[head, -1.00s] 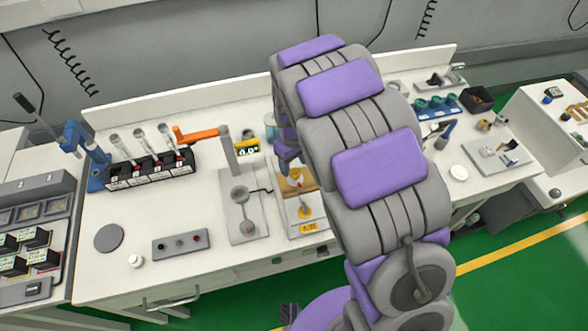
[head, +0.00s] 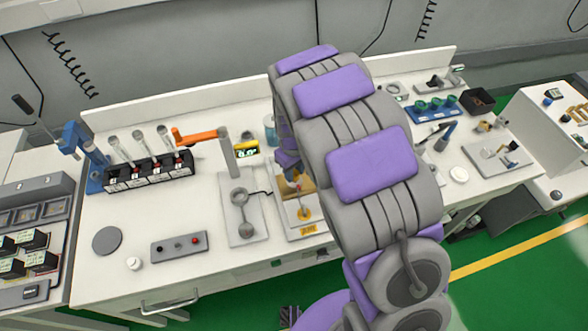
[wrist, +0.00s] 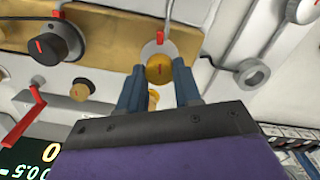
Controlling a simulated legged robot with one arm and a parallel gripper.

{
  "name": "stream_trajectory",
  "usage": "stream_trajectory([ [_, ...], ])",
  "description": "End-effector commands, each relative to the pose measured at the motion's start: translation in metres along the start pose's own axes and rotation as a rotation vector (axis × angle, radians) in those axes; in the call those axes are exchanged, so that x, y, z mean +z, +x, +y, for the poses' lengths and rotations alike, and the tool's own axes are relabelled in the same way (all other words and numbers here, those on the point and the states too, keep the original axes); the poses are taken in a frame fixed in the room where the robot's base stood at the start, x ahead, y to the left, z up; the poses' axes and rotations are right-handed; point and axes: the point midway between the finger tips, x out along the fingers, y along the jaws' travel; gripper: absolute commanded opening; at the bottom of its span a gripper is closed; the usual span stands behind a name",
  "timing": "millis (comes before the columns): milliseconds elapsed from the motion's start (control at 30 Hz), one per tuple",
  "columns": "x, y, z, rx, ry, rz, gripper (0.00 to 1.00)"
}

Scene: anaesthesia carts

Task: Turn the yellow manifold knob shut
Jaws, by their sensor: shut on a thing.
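The yellow knob (wrist: 159,68) has a red mark on its face and sits on a pale round base with a red tab above it, beside a brass-coloured manifold bar (wrist: 110,32). My gripper (wrist: 160,80) has its two blue fingers on either side of the knob, shut on it. In the head view my gripper (head: 292,172) is low over the manifold board (head: 296,232), and my arm hides part of that area. A black knob with a red mark (wrist: 54,43) stands to the left in the wrist view.
A small brownish knob (wrist: 82,90) and a red lever (wrist: 25,113) are nearby in the wrist view.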

Motion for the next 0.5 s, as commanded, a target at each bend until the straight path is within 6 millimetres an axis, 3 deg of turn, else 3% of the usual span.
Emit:
stream_trajectory([
  [200,0.0002,0.0001,-0.0001,0.0,0.0,-0.001,0.03],
  [500,0.0006,-0.0022,-0.0005,-0.002,0.171,-0.004,0.03],
])
